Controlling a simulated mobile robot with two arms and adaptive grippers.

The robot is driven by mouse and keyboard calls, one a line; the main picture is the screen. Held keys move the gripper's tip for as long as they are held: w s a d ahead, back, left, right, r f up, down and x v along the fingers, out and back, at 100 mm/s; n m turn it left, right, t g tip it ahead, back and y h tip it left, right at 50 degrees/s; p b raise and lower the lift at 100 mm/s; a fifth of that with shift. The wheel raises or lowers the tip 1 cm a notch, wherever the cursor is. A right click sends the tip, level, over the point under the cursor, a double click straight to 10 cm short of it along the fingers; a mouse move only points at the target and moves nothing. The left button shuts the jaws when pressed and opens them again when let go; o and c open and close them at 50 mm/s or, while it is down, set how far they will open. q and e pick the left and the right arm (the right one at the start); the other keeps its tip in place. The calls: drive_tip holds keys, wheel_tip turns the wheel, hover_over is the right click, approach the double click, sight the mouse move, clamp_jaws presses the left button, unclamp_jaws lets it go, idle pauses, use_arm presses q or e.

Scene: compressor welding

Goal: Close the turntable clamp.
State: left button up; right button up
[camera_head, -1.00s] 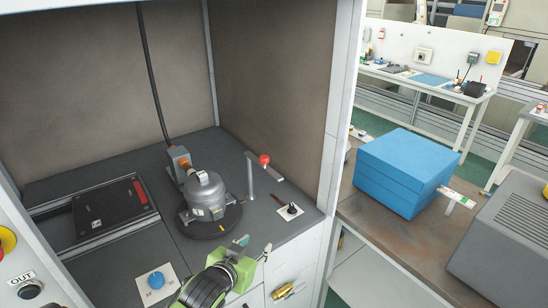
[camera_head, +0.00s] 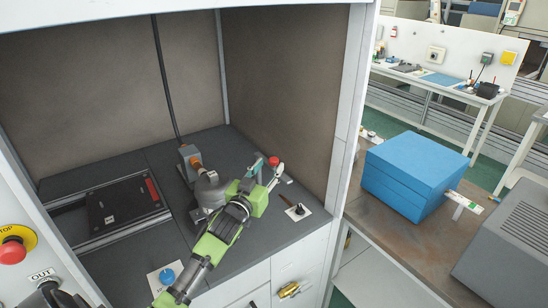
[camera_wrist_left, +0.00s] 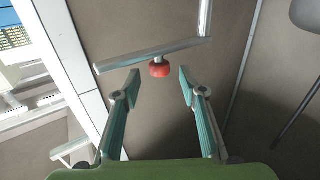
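The turntable clamp is a thin grey post with a bar and a red knob (camera_head: 273,161). In the left wrist view the bar (camera_wrist_left: 135,60) runs across the top, with the red knob (camera_wrist_left: 160,71) below it. My left gripper (camera_head: 264,173) is open beside the knob in the head view. In the left wrist view, its two fingertips (camera_wrist_left: 159,86) stand apart on either side of the knob, with gaps. The grey compressor (camera_head: 208,188) is partly covered by my left arm, and the turntable is mostly hidden. My right gripper is not in view.
A black panel with a red strip (camera_head: 122,208) lies left of the compressor. A small lever on a white plate (camera_head: 299,211) is right of the gripper. The booth's side wall (camera_head: 285,100) rises close behind the clamp. A blue box (camera_head: 408,170) stands outside.

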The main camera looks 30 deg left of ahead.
sight(272, 163)
use_arm(q)
drive_tip(key=shift+w+a+p, duration=0.25)
drive_tip(key=shift+w, duration=0.95)
drive_tip(key=shift+w+a+p, duration=0.2)
drive_tip(key=shift+w, duration=0.95)
clamp_jaws()
